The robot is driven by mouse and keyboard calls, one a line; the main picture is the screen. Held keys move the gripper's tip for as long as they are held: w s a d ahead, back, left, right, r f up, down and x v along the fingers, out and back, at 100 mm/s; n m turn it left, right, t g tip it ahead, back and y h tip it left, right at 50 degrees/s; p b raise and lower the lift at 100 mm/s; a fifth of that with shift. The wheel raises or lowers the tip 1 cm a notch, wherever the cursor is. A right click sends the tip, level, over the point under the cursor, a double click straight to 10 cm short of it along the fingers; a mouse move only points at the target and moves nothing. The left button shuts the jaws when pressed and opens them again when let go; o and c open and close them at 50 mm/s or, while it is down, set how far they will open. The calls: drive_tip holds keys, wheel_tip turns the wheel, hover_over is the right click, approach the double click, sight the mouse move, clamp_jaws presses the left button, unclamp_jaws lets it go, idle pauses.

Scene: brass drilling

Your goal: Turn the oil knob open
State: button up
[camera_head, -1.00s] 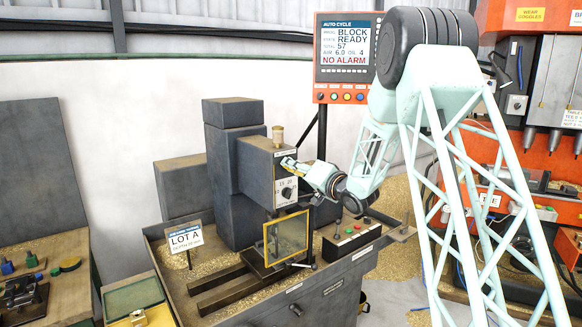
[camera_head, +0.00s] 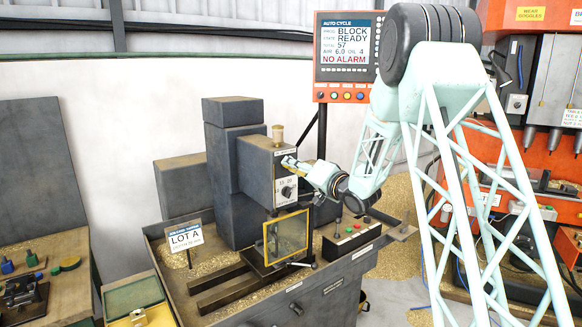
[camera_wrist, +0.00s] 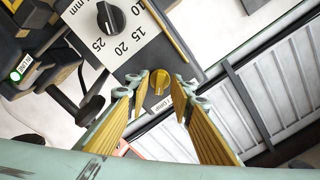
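The oil knob (camera_wrist: 159,82) is a small brass knob with a raised bar, on the dark face of the drill head (camera_head: 252,160). In the wrist view it lies between my gripper's fingertips (camera_wrist: 161,84), beside a label reading DRIP. My gripper (camera_head: 288,161) is open, with a fingertip on either side of the knob. I cannot tell whether the fingertips touch it. In the head view the gripper is at the upper front of the drill head, and I cannot make out the knob there.
A black dial (camera_wrist: 110,18) on a white scale plate sits close to the knob. A brass cup (camera_head: 277,134) stands on top of the drill head. Below are a yellow-framed guard (camera_head: 285,238) and a button box (camera_head: 350,238). The screen (camera_head: 347,47) reads NO ALARM.

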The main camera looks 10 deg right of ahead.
drive_tip(key=v, duration=1.1)
drive_tip(key=shift+s+d+r, duration=0.1)
drive_tip(key=shift+s+r, duration=0.05)
drive_tip(key=shift+r, duration=0.05)
idle(0.4)
drive_tip(key=s+d+r+g+h+b, duration=0.1)
drive_tip(key=s+g+h+b, duration=0.15)
drive_tip(key=s, duration=0.65)
drive_tip(key=s+d+r+n+g+h+b, duration=0.1)
drive_tip(key=s+h, duration=0.3)
drive_tip(key=s, duration=0.4)
drive_tip(key=s+d+r+g+h+b, duration=0.1)
drive_tip(key=s+g+h+b, duration=0.15)
drive_tip(key=s, duration=0.65)
drive_tip(key=s+a+f+n+g+b, duration=0.1)
drive_tip(key=s+a+f+g, duration=0.1)
drive_tip(key=s, duration=1.1)
drive_tip(key=s+a+f+n+g+y+b, duration=0.1)
drive_tip(key=s+a+f+g, duration=0.1)
drive_tip(key=s, duration=1.2)
drive_tip(key=s+a+f+n+g+b, duration=0.1)
drive_tip(key=s+a+f, duration=0.3)
drive_tip(key=s, duration=0.9)
drive_tip(key=shift+s+f+g, duration=0.2)
drive_tip(key=shift+f+g, duration=0.5)
drive_tip(key=shift+f, duration=0.25)
